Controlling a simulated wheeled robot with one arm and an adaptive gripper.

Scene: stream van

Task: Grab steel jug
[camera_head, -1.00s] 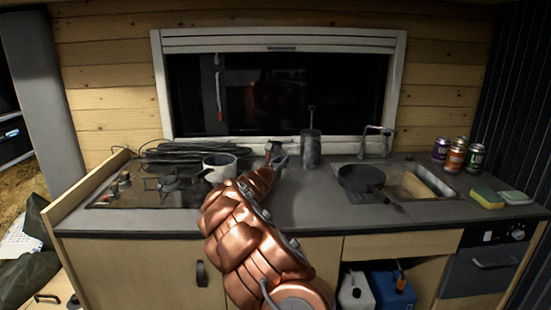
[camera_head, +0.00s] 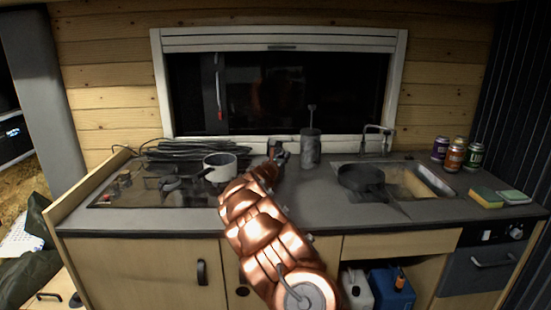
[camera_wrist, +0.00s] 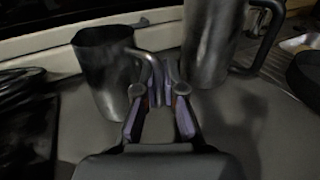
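The steel jug (camera_wrist: 103,75) stands upright on the counter in the wrist view, left of centre, with its handle on its right side. My gripper (camera_wrist: 160,98) is low and level at the counter, with its two fingers apart. The jug's handle reaches between or just ahead of the fingers; I cannot tell whether they touch it. In the head view my gripper (camera_head: 279,156) is near the back of the counter, below the window, and my arm and gripper largely hide the jug.
A taller steel press (camera_head: 311,148) stands close to the right; it also shows in the wrist view (camera_wrist: 212,42). A white pot (camera_head: 219,167) and black cables (camera_head: 185,150) are on the left. A pan (camera_head: 361,178) lies by the sink, with cans (camera_head: 453,158) further right.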

